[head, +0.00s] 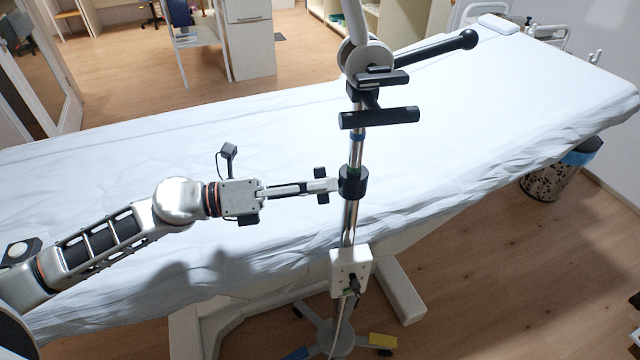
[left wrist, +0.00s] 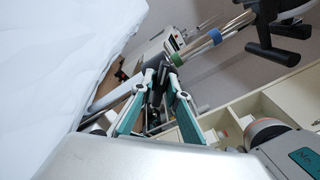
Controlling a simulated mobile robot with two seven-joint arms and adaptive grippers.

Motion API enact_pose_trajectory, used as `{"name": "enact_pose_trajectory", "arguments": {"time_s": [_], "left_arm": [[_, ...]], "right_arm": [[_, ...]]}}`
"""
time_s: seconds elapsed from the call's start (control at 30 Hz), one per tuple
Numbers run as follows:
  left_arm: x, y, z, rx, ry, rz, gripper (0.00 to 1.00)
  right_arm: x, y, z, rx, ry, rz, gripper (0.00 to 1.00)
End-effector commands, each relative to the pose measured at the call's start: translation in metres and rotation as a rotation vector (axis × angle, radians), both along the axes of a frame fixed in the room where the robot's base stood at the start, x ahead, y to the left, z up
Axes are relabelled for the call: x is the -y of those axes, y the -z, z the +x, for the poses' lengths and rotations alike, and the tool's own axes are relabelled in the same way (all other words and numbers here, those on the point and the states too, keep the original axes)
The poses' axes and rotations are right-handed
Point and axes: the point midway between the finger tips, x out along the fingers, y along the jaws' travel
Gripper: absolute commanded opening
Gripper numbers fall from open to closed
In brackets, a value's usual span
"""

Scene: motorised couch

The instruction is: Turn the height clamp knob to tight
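The chrome stand pole (head: 350,222) rises in front of the couch. A black clamp collar (head: 353,182) sits around it. The height clamp knob (head: 321,172) is dark, on the collar's left side, and shows above and below my left fingers. My left gripper (head: 318,186) reaches it from the left. In the left wrist view the teal-padded fingers (left wrist: 160,88) point at the dark knob and collar (left wrist: 158,72), with fingertips at either side. Whether they press on the knob cannot be seen. The knob's tightness cannot be read. My right gripper is not in view.
The couch (head: 130,170) under a white sheet spans the view behind the pole. Black handles (head: 378,117) and a long lever (head: 435,48) stick out above the collar. A white box (head: 351,272) is on the pole below. A bin (head: 556,178) stands at the right.

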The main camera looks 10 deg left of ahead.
Motion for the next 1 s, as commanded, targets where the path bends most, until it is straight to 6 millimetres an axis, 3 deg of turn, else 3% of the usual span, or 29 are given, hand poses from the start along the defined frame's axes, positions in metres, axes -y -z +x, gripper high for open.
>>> {"name": "enact_pose_trajectory", "arguments": {"time_s": [0.37,0.8,1.0], "left_arm": [[0.0,-0.003,0.0,-0.07,-0.001,-0.032,0.0],[0.0,-0.006,0.0,-0.386,-0.001,-0.173,0.0],[0.0,-0.005,0.0,-0.533,-0.001,-0.237,0.0]], "right_arm": [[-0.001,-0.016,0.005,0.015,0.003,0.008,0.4],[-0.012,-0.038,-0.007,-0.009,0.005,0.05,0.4],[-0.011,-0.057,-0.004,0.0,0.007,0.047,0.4]]}}
